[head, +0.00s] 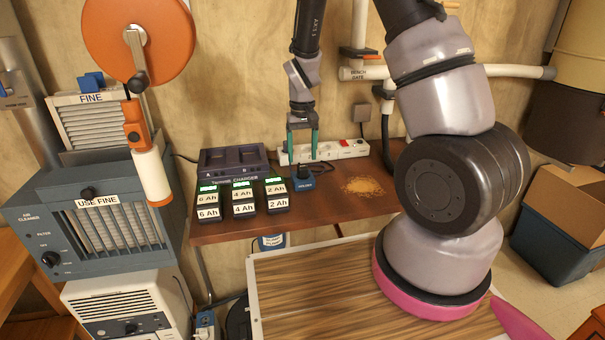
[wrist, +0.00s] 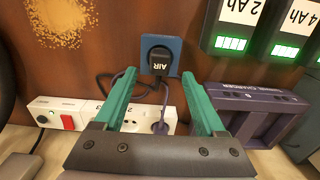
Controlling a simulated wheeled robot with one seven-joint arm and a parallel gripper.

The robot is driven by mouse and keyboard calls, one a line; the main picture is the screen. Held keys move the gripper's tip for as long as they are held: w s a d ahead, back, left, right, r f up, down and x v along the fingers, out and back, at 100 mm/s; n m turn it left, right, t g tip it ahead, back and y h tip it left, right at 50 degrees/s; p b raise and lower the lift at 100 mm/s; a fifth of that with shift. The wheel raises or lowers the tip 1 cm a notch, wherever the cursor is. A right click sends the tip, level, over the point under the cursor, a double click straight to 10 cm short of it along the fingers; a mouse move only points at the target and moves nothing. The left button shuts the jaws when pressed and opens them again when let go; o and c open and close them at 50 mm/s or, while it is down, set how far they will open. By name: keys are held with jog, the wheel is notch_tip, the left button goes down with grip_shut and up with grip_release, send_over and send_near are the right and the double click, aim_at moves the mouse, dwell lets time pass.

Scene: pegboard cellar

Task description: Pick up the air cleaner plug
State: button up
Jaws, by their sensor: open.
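The air cleaner plug is a small black plug marked AIR (wrist: 160,62). It sits at a square blue holder (wrist: 174,45) on the brown shelf, with a dark cable looping toward the power strip. In the head view the holder (head: 303,185) stands at the shelf's front, with the dark plug (head: 303,171) at its top. My gripper (head: 302,155) is open, its teal fingers pointing down over the shelf by the power strip. In the wrist view the plug lies ahead, between the lines of the fingertips (wrist: 159,74). The fingers hold nothing.
A white power strip (head: 340,150) with a red switch and a purple plug (wrist: 160,127) runs along the back of the shelf (head: 230,230). A purple charger (head: 232,159) and several batteries (head: 243,208) stand left of the holder. Sawdust (head: 362,186) lies to its right.

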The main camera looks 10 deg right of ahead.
aim_at(303, 166)
notch_tip(303, 166, down, 5)
jog(key=shift+s+r, duration=0.1)
grip_shut()
dwell(0.3)
notch_tip(303, 166, up, 10)
dwell(0.4)
jog(key=shift+d, duration=0.1)
jog(key=w+d+f, duration=0.1)
jog(key=w+d, duration=1.1)
jog(key=w, duration=0.4)
jog(key=shift+d+f, duration=0.15)
jog(key=shift+f, duration=0.25)
dwell(1.2)
